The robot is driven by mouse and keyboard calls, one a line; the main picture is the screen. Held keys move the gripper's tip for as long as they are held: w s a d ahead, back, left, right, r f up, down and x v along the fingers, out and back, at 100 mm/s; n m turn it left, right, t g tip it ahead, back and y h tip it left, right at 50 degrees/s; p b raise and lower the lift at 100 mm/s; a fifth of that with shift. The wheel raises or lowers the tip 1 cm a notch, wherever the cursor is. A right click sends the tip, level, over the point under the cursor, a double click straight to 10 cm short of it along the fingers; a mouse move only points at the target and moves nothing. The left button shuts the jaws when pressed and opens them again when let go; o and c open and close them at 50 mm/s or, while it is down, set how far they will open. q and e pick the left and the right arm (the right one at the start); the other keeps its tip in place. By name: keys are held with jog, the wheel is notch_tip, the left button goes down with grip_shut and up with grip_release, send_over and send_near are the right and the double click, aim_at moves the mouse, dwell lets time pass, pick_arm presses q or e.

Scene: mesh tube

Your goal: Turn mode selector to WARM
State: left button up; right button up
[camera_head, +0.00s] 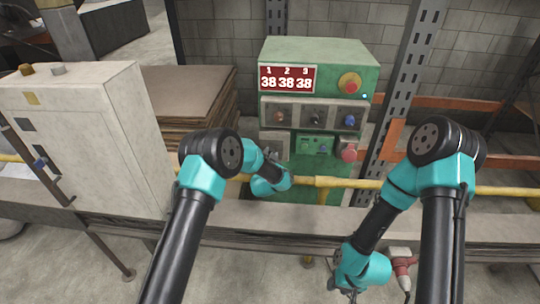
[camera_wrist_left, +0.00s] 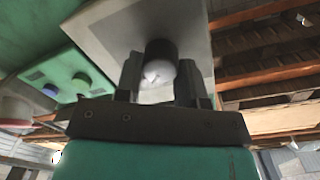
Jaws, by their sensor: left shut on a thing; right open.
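The green control cabinet (camera_head: 320,52) stands at the back, with a display of three "38" readings. My left gripper (camera_head: 272,153) is at the grey plate on the cabinet's lower left. In the left wrist view, its two fingers (camera_wrist_left: 158,82) are shut on a dark round knob (camera_wrist_left: 160,50) with a pale face, on a grey plate (camera_wrist_left: 112,28). This knob appears to be the mode selector; its markings and pointer cannot be read. My right gripper (camera_head: 350,294) is open and empty, low at the front and away from the cabinet.
A row of knobs (camera_head: 316,117) sits above, with a red button (camera_head: 349,153) at lower right and an orange-red knob (camera_head: 350,83) at top right. A yellow rail (camera_head: 400,184) crosses in front. A pale cabinet (camera_head: 95,140) stands left. A red tool (camera_head: 402,268) is beside my right gripper.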

pick_arm(q)
jog(key=o, duration=0.9)
jog(key=shift+o, duration=0.2)
jog(key=shift+s, duration=0.1)
jog(key=s+a, duration=0.2)
jog(key=s, duration=1.5)
jog(key=shift+a+r, duration=0.15)
jog(key=shift+r, duration=0.2)
